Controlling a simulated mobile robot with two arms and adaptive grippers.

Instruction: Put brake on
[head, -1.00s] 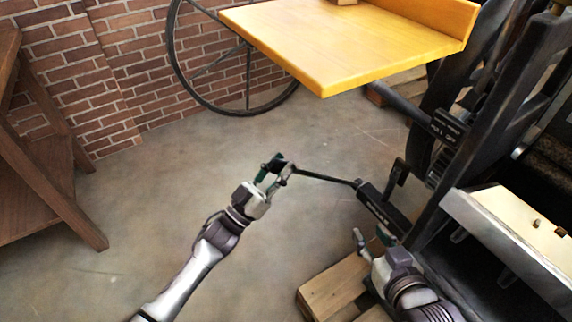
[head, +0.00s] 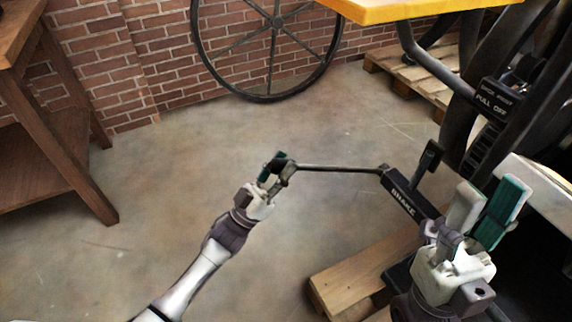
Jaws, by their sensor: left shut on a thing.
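A black brake housing (head: 404,196) marked "BRAKE" sits low on the press at the right. A thin dark brake lever (head: 335,169) runs left from it, nearly level. My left gripper (head: 276,170) is shut on the dark end of this lever. My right gripper (head: 488,207) is at the lower right, in front of the press and close to the brake housing. Its fingers point up and stand apart with nothing seen between them.
A yellow board (head: 400,8) hangs over the upper right. A large spoked wheel (head: 270,45) stands by the brick wall. A wooden stand (head: 50,150) is at the left. Wooden pallet boards (head: 350,275) lie below the brake. The concrete floor at centre left is clear.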

